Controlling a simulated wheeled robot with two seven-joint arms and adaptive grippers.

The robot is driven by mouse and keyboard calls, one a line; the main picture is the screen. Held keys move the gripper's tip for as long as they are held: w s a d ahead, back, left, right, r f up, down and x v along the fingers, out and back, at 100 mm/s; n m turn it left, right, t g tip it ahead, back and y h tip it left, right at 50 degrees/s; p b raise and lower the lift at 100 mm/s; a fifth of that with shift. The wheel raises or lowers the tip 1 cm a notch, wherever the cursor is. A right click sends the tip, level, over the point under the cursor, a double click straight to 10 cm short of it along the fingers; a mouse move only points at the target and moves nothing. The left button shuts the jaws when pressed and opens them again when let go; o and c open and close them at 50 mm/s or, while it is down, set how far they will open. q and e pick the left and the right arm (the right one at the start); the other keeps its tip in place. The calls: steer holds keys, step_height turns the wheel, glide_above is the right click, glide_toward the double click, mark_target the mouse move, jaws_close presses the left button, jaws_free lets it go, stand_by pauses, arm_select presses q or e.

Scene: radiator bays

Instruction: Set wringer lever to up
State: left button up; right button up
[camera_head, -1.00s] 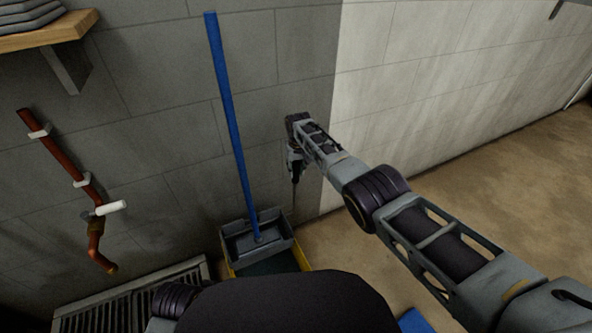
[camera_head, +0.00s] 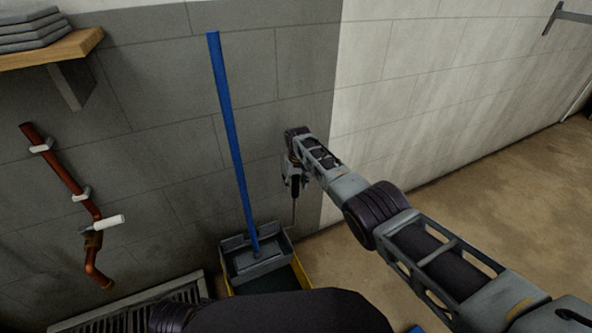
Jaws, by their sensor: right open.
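The mop bucket (camera_head: 301,277) is yellow, and its grey wringer (camera_head: 272,266) sits on top. The wringer lever (camera_head: 295,213) looks like a thin grey rod standing nearly upright at the wringer's right side. My right gripper (camera_head: 294,192) points down over the lever's upper end, its jaws open. The fingers are small and dark here, so I cannot tell whether they touch the lever or stand around it. My left gripper is not in view.
A blue mop handle (camera_head: 232,140) rises from the wringer, left of my right gripper. A copper pipe with a white-handled valve (camera_head: 108,222) runs down the grey wall. A floor grate (camera_head: 150,308) lies at lower left. Brown floor (camera_head: 480,205) is open at right.

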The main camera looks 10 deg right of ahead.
steer(key=shift+r, duration=0.1)
steer(key=shift+s+d+r, duration=0.1)
steer(key=shift+s+r, duration=0.1)
steer(key=shift+r, duration=1.7)
steer(key=shift+s+r, duration=0.25)
steer(key=shift+r, duration=1.7)
steer(key=shift+s+d+r, duration=0.1)
steer(key=shift+s+r, duration=0.1)
steer(key=shift+r, duration=1.7)
